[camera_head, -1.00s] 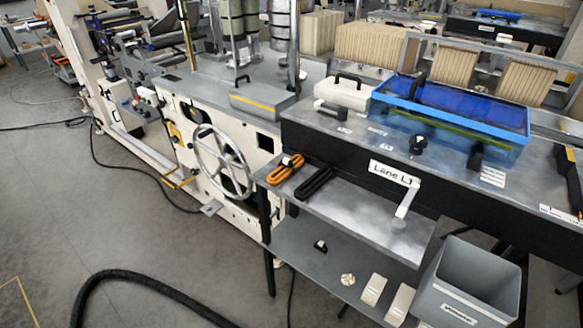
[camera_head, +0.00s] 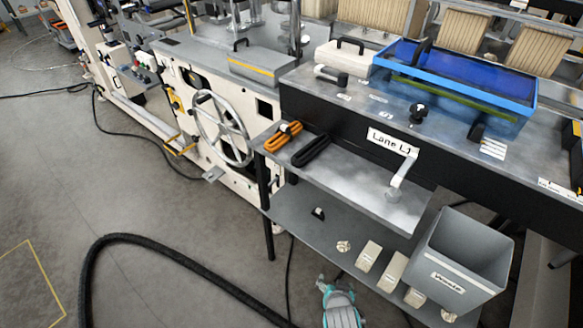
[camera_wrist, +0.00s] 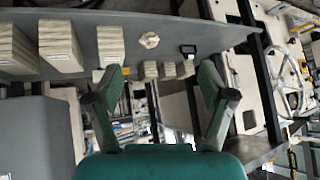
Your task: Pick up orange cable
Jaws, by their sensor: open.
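The orange cable (camera_head: 283,136) lies coiled in a long loop on the left end of the upper grey shelf (camera_head: 345,192), with a dark clip or tie at its upper end. My gripper (camera_wrist: 160,85) is open and empty, its two fingers spread wide. In the head view my teal gripper (camera_head: 338,297) shows at the bottom edge, below and in front of the shelves, well apart from the cable. I cannot make out the orange cable in the wrist view.
A black cable (camera_head: 311,150) lies right beside the orange one. A metal handle (camera_head: 402,171) stands on the shelf's right part. The lower shelf (camera_head: 300,208) holds several small blocks, with a grey bin (camera_head: 462,258) at right. A handwheel (camera_head: 222,128) is at left.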

